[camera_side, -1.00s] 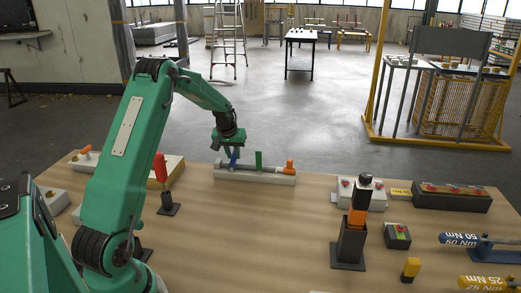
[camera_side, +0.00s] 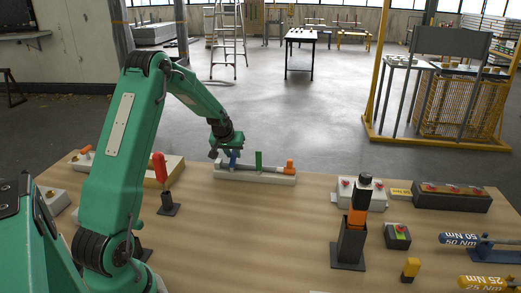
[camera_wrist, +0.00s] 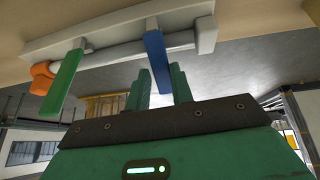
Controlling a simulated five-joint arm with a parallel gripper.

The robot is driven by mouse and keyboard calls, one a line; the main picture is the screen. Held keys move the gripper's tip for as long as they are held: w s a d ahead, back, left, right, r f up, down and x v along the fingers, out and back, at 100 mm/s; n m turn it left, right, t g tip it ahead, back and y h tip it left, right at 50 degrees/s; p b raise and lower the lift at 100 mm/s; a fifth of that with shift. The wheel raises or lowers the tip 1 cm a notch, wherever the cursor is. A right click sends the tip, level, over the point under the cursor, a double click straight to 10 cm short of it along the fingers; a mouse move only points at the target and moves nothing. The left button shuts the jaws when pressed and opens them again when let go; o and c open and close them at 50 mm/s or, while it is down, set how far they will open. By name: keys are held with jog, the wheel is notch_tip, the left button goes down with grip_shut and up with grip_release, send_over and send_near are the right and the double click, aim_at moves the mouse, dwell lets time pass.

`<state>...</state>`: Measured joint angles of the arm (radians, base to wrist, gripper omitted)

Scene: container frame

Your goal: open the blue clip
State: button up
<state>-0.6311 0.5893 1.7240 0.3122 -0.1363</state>
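The blue clip (camera_side: 233,158) stands upright at the left part of a grey bar on a pale fixture (camera_side: 255,176). It also shows in the wrist view (camera_wrist: 157,60), above centre. A green clip (camera_side: 258,159) stands to its right, with an orange end piece (camera_side: 290,166) at the bar's right end. My gripper (camera_side: 224,153) is at the blue clip, slightly to its left. In the wrist view my gripper (camera_wrist: 159,90) has its two green fingers apart, and the blue clip's free end appears between them with gaps. Contact with the clip cannot be seen.
A dark post with an orange band (camera_side: 352,235) and a grey box with red knobs (camera_side: 362,193) are to the right. The table's middle front is clear.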

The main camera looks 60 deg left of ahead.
jog(key=o, duration=0.3)
jog(key=shift+w+d, duration=0.15)
jog(key=shift+o, duration=0.2)
jog(key=shift+r, duration=0.15)
jog(key=v, duration=0.7)
jog(key=shift+s+r, duration=0.2)
jog(key=shift+r, duration=0.05)
